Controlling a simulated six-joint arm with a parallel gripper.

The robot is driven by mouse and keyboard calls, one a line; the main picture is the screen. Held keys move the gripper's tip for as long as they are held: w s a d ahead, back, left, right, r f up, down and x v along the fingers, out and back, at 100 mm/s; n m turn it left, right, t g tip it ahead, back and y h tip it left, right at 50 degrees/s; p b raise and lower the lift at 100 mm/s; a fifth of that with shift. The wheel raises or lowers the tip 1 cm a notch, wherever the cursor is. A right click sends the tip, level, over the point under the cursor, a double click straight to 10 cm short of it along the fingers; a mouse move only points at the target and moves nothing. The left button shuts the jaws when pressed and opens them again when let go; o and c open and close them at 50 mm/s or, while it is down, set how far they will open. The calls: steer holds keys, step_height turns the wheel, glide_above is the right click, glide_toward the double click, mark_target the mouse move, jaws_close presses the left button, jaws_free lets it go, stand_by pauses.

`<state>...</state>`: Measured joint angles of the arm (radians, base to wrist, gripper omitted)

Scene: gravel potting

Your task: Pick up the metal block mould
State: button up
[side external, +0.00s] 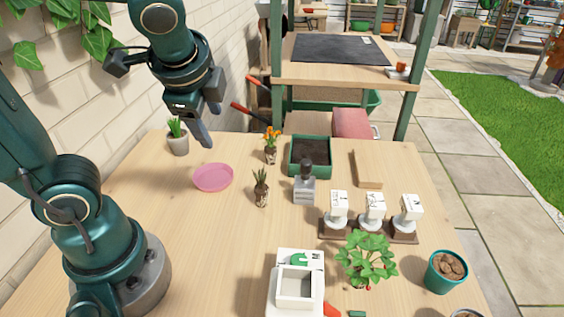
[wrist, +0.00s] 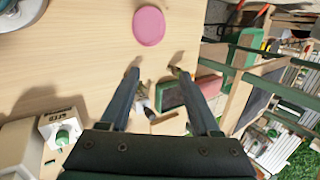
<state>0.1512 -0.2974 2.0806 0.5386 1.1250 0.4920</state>
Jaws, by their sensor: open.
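The metal block mould (side external: 304,189) is a small grey block with a dark upright handle. It stands on the table in front of the green tray, right of centre in the side view. In the wrist view a small pale shape (wrist: 147,112) beyond the left finger may be it, but it is partly hidden. My gripper (side external: 208,126) is open and empty, raised above the table at the back left, well apart from the mould. Its two spread fingers also show in the wrist view (wrist: 155,72).
A pink saucer (side external: 213,177) lies left of the mould, and a small potted plant (side external: 261,187) stands between them. The soil-filled green tray (side external: 310,156) is just behind the mould. A dark rack (side external: 331,229) with white stamps stands front right. A white box (side external: 296,286) is at the front.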

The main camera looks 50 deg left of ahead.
steer(key=w+m+y, duration=0.3)
steer(key=w+m, duration=0.3)
steer(key=w, duration=0.1)
steer(key=m+t+y, duration=0.2)
steer(key=m+y, duration=0.1)
steer(key=m, duration=0.4)
glide_above(307, 168)
steer(key=a, duration=0.3)
steer(key=f, duration=0.6)
steer(key=shift+d+f, duration=0.2)
steer(key=shift+f, duration=0.2)
steer(key=d+f, duration=0.1)
steer(key=d+f+m, duration=0.1)
steer(key=f, duration=0.1)
steer(key=d+f+m+t, duration=0.1)
steer(key=shift+s+f, duration=0.15)
steer(key=shift+f, duration=0.25)
steer(key=shift+x, duration=2.4)
steer(key=shift+c, duration=0.3)
jaws_close()
